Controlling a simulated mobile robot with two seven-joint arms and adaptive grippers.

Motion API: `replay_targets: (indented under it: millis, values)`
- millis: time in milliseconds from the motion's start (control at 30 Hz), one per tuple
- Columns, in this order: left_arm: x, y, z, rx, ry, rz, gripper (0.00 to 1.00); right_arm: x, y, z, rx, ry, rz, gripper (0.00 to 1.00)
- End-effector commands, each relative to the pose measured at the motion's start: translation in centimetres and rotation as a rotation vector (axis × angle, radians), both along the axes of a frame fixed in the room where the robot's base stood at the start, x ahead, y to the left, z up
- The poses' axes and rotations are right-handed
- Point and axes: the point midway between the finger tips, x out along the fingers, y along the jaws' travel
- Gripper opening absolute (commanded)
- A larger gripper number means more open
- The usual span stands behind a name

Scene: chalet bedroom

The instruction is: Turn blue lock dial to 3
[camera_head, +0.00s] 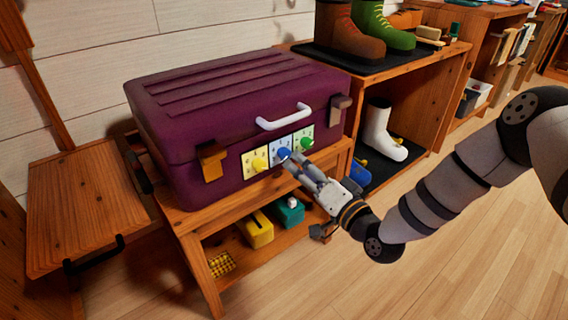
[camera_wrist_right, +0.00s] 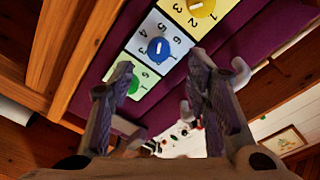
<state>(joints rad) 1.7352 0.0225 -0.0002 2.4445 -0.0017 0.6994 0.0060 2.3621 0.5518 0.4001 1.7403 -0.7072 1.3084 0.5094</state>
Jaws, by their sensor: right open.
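The blue lock dial (camera_head: 283,153) is the middle one of three on the front of a purple suitcase (camera_head: 235,112), on a white number plate. My right gripper (camera_head: 296,164) is open right in front of it. In the right wrist view the blue dial (camera_wrist_right: 158,49) shows between and just beyond the open fingertips (camera_wrist_right: 160,64). I cannot tell whether they touch it. The dial has a white mark, and the digits 4, 5 and 6 are seen upside down near it. I cannot tell which number is set. My left gripper is out of view.
A yellow dial (camera_head: 259,164) and a green dial (camera_head: 306,143) flank the blue one closely. A boot shelf is behind right.

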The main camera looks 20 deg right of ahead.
Motion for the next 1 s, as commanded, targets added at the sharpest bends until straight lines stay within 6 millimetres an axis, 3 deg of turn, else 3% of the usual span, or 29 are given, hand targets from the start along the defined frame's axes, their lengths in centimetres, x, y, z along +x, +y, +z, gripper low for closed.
replay_targets:
  millis: [100,233,567,600,800,1000]
  values:
    - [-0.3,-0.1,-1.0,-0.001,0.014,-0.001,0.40,2.6,0.8,-0.6,-0.003,0.003,0.001,0.44]
    - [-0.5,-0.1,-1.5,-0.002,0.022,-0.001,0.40,4.6,1.3,-0.4,-0.002,0.004,0.001,0.44]
    - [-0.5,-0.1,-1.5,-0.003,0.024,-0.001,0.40,5.5,1.6,-0.2,-0.001,0.005,0.001,0.44]
    - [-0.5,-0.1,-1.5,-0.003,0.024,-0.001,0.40,5.5,1.6,-0.2,-0.001,0.005,0.001,0.42]
    - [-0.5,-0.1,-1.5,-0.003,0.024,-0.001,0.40,5.4,1.6,-0.2,-0.001,0.005,0.001,0.00]
    - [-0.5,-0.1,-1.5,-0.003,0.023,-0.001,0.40,5.4,1.6,-0.2,-0.006,0.003,0.001,0.00]
